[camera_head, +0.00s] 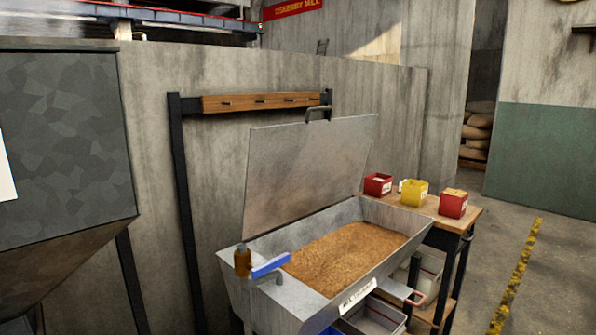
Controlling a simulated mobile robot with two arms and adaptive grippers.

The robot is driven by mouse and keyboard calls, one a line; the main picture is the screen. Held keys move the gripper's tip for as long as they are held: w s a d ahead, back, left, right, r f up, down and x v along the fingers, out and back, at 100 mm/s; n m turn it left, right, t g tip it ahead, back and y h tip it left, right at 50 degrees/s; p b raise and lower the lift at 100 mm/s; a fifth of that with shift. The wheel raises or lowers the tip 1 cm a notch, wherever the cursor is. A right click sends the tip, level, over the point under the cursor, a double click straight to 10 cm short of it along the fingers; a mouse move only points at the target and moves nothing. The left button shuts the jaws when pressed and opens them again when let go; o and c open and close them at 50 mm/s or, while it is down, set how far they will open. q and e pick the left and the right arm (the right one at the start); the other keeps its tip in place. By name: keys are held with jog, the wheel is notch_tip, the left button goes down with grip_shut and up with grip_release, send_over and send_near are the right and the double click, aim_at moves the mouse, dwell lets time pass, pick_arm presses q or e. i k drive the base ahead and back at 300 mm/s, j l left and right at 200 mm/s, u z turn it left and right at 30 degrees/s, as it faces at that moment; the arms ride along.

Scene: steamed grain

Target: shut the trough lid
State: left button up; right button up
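The metal trough (371,275) stands in the middle of the view with brown grain (345,257) in it. Its flat grey lid (308,170) is raised at the back edge, tilted up and leaning slightly back. A dark handle (319,112) sits on the lid's upper edge. A label is on the trough's front wall. Neither of my grippers shows in this view.
A wooden side table (463,215) right of the trough holds red and yellow boxes (414,192). A large grey hopper (60,140) stands at the left. A black rack with a wooden peg rail (262,102) is behind the lid. Open floor with a yellow line lies at the right.

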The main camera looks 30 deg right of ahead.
aim_at(296, 170)
jog(key=i+l+u, duration=0.2)
jog(key=l, duration=0.8)
jog(key=l+u, duration=0.25)
jog(key=l, duration=0.7)
